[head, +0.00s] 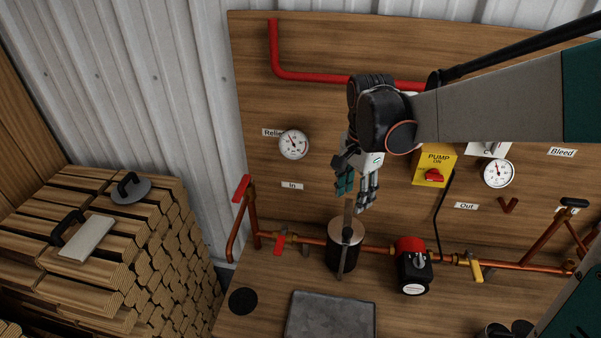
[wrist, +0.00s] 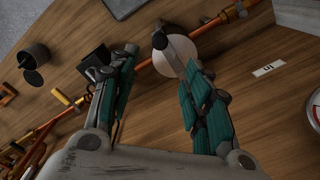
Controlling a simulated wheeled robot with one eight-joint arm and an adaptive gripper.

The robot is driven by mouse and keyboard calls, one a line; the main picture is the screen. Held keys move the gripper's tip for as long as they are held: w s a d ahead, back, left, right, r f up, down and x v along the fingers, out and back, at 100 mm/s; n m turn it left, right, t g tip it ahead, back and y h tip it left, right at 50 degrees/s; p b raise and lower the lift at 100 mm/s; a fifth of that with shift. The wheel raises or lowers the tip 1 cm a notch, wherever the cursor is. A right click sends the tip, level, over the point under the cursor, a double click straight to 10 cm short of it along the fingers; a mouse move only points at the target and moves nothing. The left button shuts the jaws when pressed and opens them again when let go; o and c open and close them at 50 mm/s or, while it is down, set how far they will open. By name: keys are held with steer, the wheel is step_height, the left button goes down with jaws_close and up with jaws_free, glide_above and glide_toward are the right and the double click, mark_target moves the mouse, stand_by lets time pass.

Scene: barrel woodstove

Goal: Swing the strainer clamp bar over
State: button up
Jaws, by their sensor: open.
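The strainer is a dark cylinder (head: 341,257) with a pale round lid, set in the copper pipe line. Its grey clamp bar (head: 348,220) lies across the lid, with one end sticking out toward the front and the other toward the board. In the wrist view the pale lid (wrist: 178,58) shows beyond the fingers, with a dark grey piece (wrist: 160,41) at its edge. My gripper (head: 357,190) is open and empty, pointing down just above the far end of the bar. In the wrist view my gripper (wrist: 160,65) has its fingers apart. I cannot tell whether a finger touches the bar.
A red-and-black pump (head: 411,268) stands right of the strainer. A red-handled valve (head: 279,243) is to its left, a yellow-handled valve (head: 474,267) to the right. A grey tray (head: 330,316) lies in front. Gauges and a yellow pump switch (head: 433,166) are on the backboard.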

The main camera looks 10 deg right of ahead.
mark_target(348, 230)
step_height(348, 230, down, 13)
steer(key=b, duration=0.3)
jaws_close()
stand_by(0.3)
